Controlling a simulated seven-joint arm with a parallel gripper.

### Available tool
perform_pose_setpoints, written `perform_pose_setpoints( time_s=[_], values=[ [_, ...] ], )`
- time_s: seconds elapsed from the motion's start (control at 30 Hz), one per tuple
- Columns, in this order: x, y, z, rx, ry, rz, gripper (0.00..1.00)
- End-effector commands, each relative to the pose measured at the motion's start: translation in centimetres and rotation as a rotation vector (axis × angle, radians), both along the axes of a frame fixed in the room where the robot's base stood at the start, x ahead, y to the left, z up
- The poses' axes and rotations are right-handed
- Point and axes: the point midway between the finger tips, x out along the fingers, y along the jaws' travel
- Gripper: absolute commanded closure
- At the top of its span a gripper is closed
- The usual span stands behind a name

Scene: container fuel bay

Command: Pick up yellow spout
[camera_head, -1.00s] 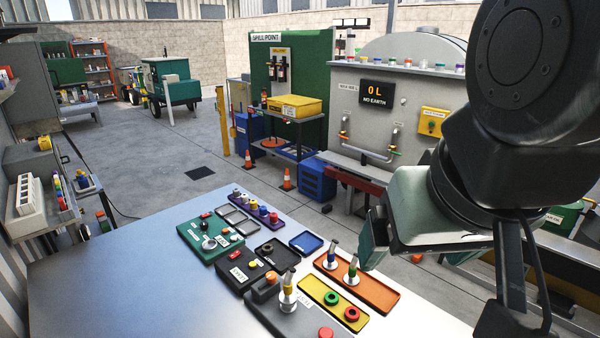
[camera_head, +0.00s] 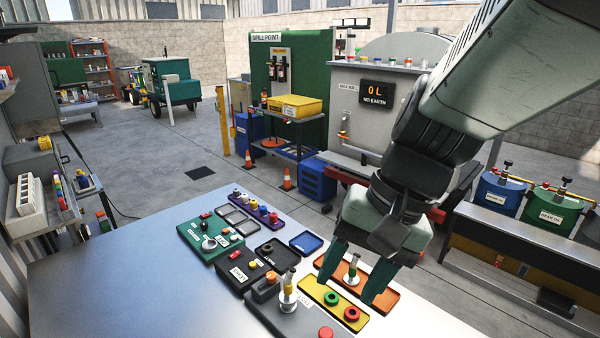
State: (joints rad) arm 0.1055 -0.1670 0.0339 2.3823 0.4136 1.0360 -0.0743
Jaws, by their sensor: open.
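My gripper (camera_head: 348,288) is open and empty, pointing down over the orange tray (camera_head: 390,301) on the workbench. A small metal spout with a greenish band (camera_head: 352,271) stands upright on that tray and shows between my two fingers; I cannot tell the depth gap. The yellow-banded spout that stood to its left on the tray is hidden now behind my left finger. Another upright spout with a yellowish band (camera_head: 288,290) stands on the grey panel (camera_head: 300,317), left of my gripper and apart from it.
A yellow tray (camera_head: 318,291) with green and red rings lies in front of the orange tray. A blue tray (camera_head: 306,243), a black control box (camera_head: 236,272) and a green box (camera_head: 203,243) stand to the left. The bench's left side is clear.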

Motion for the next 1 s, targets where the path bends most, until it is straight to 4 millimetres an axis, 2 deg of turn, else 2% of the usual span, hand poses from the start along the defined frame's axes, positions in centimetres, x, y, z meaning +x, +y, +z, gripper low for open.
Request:
perform_pose_setpoints(
  time_s=[0.03, 0.2, 0.47, 0.67, 0.8, 0.9, 1.0],
  values=[
    [0.8, 0.6, -1.3, 0.064, 0.083, -0.044, 0.47],
    [3.7, 2.6, -4.7, 0.291, 0.303, -0.199, 0.47],
    [8.9, 4.2, -10.6, 0.656, 0.585, -0.493, 0.47],
    [12.9, 3.7, -16.5, 0.938, 0.745, -0.768, 0.47],
    [15.0, 2.7, -21.3, 1.119, 0.819, -0.974, 0.47],
    [15.9, 1.9, -24.3, 1.217, 0.848, -1.099, 0.47],
    [16.3, 1.3, -26.5, 1.283, 0.862, -1.189, 0.47]
  ],
)
